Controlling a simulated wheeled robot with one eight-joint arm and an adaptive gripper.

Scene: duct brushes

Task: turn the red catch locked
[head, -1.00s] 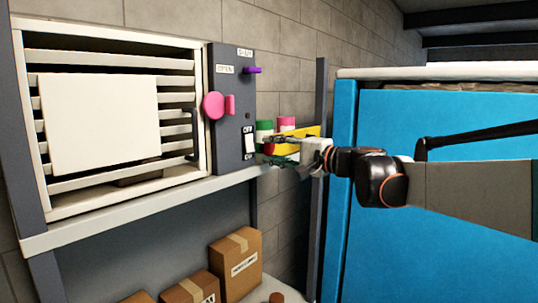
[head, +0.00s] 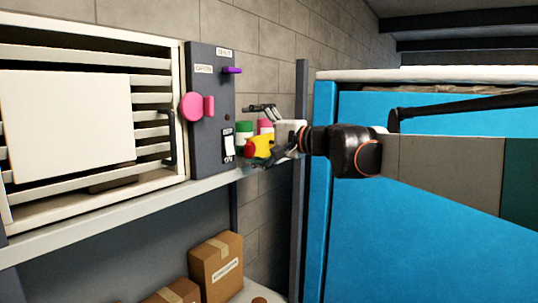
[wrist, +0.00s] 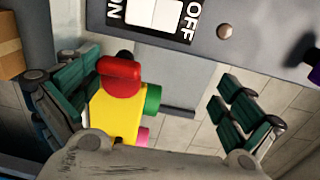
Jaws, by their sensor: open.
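The red catch (wrist: 119,77) shows in the wrist view as a rounded red piece at the end of a yellow body (wrist: 115,115), close to the left finger. In the head view the red catch (head: 264,145) and yellow body (head: 250,149) are small, beside the grey panel's lower right edge and partly covered by my gripper. My gripper (wrist: 157,103) is open, with its green-padded fingers wide apart. The catch lies between them, nearer the left one, and I cannot tell whether they touch. In the head view my gripper (head: 263,133) reaches in from the right.
The grey panel (head: 207,135) carries a white switch (wrist: 155,13), a pink knob (head: 193,107) and a purple lever (head: 232,70). A slatted vent is left; a blue structure (head: 430,210) is right. Boxes (head: 215,265) lie below.

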